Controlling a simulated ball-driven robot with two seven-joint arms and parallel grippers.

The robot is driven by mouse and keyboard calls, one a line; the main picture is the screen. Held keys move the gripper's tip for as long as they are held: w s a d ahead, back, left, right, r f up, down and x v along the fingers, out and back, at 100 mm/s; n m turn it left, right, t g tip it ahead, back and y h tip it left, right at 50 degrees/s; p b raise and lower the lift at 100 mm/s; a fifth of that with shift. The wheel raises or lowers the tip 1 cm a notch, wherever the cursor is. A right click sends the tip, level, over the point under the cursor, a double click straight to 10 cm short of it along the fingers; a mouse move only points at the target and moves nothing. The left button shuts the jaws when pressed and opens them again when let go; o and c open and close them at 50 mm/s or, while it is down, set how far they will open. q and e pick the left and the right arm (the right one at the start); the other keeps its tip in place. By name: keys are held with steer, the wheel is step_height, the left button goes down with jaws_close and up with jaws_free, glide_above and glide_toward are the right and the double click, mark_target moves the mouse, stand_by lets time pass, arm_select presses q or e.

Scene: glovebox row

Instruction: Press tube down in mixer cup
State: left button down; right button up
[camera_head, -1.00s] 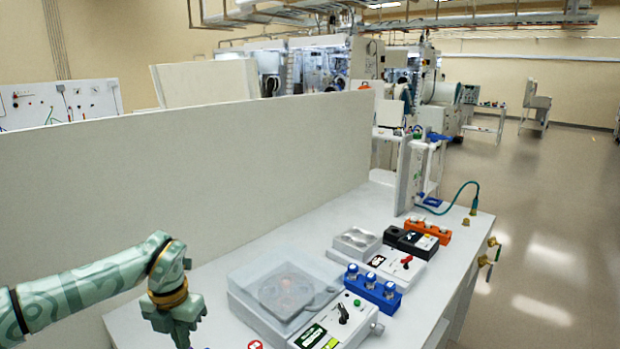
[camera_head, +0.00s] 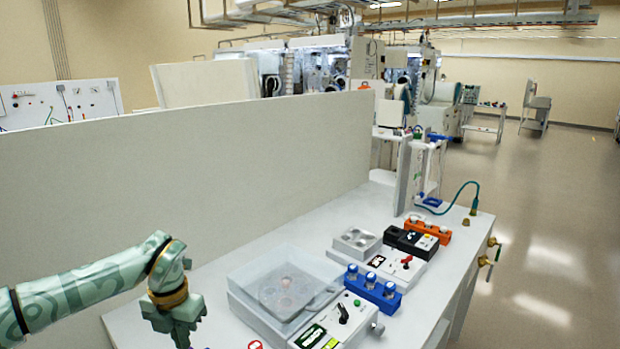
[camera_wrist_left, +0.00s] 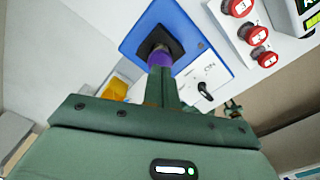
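My left gripper (camera_wrist_left: 163,88) points at the blue mixer (camera_wrist_left: 193,22) in the left wrist view. Its two fingers are close together around a purple tube (camera_wrist_left: 160,57), of which only a short part shows beyond the fingertips. The tube's end is at the black square mixer cup (camera_wrist_left: 158,44); how deep it sits is hidden. In the head view my left gripper (camera_head: 180,325) hangs at the lower left, over the near end of the bench, and its fingertips are cut off or hidden. The mixer and tube are out of that view. My right gripper is not in view.
A shaker with a pale tray (camera_head: 245,287) stands right of my left arm. A blue block (camera_head: 385,295) and an orange block (camera_head: 435,230) lie farther along the bench. A tall white panel (camera_head: 190,170) runs along the back. Red buttons (camera_wrist_left: 247,34) are beside the mixer.

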arm_select(q)
steer(key=shift+s+f+b, duration=0.1)
steer(key=shift+f+b, duration=0.2)
steer(key=shift+f, duration=0.65)
stand_by(4.2)
steer(key=shift+r, duration=0.1)
step_height(320, 180, up, 8)
steer(key=p, duration=0.7)
